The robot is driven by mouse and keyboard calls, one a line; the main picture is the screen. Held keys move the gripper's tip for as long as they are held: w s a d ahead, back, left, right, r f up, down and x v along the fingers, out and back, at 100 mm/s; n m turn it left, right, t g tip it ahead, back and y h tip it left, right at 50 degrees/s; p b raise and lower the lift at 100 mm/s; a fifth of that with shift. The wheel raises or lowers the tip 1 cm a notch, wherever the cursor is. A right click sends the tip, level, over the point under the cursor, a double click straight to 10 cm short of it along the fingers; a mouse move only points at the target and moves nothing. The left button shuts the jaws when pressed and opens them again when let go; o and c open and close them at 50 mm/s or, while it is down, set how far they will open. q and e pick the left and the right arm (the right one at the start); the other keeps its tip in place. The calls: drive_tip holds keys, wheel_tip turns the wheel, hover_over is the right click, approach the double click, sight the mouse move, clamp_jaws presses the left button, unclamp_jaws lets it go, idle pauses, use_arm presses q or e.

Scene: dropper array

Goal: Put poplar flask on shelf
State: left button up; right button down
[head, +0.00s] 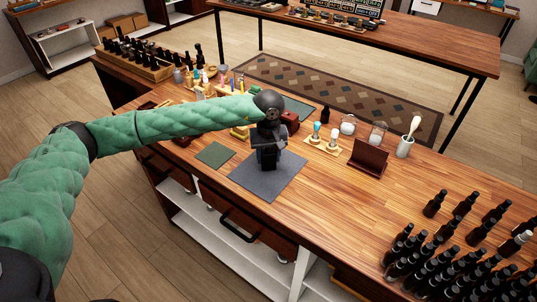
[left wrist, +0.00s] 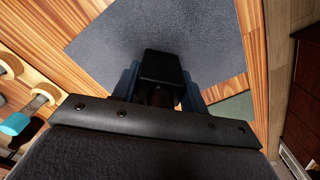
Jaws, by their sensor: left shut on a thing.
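My left gripper (head: 268,160) points down over the dark grey mat (head: 258,186) on the wooden counter. It is shut on a dark flask. In the left wrist view the flask's black top (left wrist: 162,67) shows between the fingers, above the grey mat (left wrist: 200,30). The gripper hides most of the flask, and I cannot tell whether its base touches the mat. No label can be read, so I cannot tell whether it is the poplar flask. White shelves (head: 240,255) are open under the front of the counter. My right gripper is not in view.
Many dark bottles (head: 425,262) stand at the counter's right end. A brown stand (head: 369,158), a white cup with a brush (head: 405,146) and glass jars (head: 377,133) are right of the mat. A bottle rack (head: 150,68) is at the far left.

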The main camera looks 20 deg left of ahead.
use_arm(q)
drive_tip(key=shift+f, duration=0.1)
drive_tip(key=o, duration=1.1)
drive_tip(key=shift+o, duration=0.2)
